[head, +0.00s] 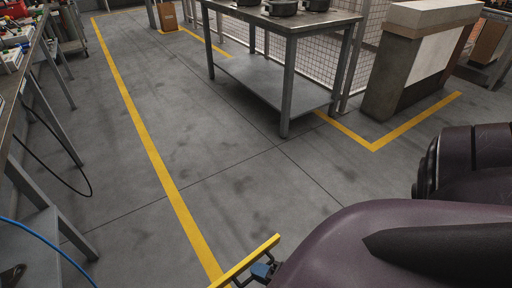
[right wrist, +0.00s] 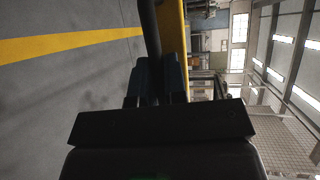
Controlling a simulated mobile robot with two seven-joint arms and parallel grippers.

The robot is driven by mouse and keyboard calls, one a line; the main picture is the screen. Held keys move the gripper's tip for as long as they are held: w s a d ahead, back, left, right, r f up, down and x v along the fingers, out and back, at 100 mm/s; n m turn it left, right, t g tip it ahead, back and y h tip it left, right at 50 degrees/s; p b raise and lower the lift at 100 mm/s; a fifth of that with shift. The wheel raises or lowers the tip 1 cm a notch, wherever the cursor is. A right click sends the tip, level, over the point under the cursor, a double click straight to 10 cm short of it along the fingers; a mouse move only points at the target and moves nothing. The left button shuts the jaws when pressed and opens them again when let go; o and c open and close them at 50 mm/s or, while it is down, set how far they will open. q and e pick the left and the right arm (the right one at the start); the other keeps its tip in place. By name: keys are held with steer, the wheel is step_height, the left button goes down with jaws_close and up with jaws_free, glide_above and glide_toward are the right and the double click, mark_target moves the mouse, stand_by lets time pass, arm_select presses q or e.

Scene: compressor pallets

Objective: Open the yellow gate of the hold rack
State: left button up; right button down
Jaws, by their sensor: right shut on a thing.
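The yellow gate (head: 246,261) shows as a short yellow bar at the bottom edge of the head view. It also shows in the right wrist view (right wrist: 172,28) as a yellow strip running away from the fingers. A dark round bar (right wrist: 150,35), seemingly the gate's handle, runs beside it. My right gripper (head: 265,270) is close against the gate. Its blue fingers (right wrist: 158,80) are shut with the dark bar between them. The rest of the gate and the hold rack are hidden or out of frame. My left gripper is not in view.
A metal table (head: 273,79) with dark parts on top stands ahead. A grey-brown cabinet (head: 391,78) stands to its right, by a mesh fence (head: 301,55). A workbench (head: 30,62) runs along the left. The floor between them is clear, with yellow lines (head: 150,145).

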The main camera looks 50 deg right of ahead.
steer(key=shift+s+a, duration=0.1)
steer(key=shift+s, duration=0.1)
stand_by(0.4)
steer(key=c, duration=1.2)
jaws_free()
